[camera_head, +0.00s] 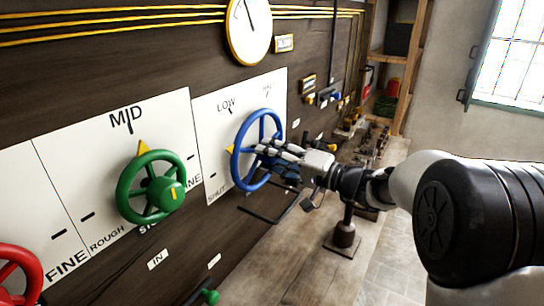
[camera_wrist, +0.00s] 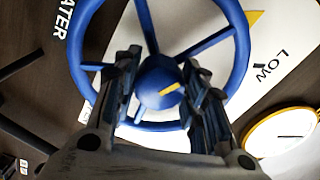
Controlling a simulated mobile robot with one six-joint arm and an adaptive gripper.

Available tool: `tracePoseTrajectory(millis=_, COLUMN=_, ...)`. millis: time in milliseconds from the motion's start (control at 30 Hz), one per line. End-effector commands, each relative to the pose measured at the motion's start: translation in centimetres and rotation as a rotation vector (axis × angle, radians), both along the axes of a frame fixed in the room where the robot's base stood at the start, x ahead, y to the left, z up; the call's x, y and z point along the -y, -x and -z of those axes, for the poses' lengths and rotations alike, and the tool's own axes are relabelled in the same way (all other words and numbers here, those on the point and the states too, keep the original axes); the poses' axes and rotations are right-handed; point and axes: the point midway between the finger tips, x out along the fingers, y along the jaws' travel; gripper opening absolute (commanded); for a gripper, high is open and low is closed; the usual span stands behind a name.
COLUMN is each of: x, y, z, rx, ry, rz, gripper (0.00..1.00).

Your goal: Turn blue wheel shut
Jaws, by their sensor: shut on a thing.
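The blue wheel (camera_head: 237,166) stands on a white dial plate (camera_head: 218,126) on the dark wooden wall. The plate reads LOW at the top and SHUT at the lower left. A yellow pointer (camera_head: 230,149) shows at the wheel's left, between those two words. My gripper (camera_head: 268,149) reaches in from the right and is shut on the wheel. In the wrist view, my fingers lie on either side of the blue hub (camera_wrist: 160,82), which bears a yellow mark. The exact finger contact is hard to see.
A green wheel (camera_head: 151,187) stands to the left, with its pointer up towards MID, and a red wheel (camera_head: 20,272) is at the lower left edge. A round gauge (camera_head: 249,27) hangs above. A bench with a dark post (camera_head: 345,235) is below and right.

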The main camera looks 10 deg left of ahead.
Motion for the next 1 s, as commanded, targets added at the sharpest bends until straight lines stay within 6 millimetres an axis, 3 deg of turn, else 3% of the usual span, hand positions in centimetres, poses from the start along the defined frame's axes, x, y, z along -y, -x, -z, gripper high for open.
tracePoseTrajectory(millis=500, x=0.03, y=-0.06, z=0.14, rx=0.36, ry=0.126, rz=-0.001, gripper=0.15)
tracePoseTrajectory(millis=1000, x=0.04, y=-0.08, z=0.17, rx=0.452, ry=0.158, rz=-0.001, gripper=0.15)
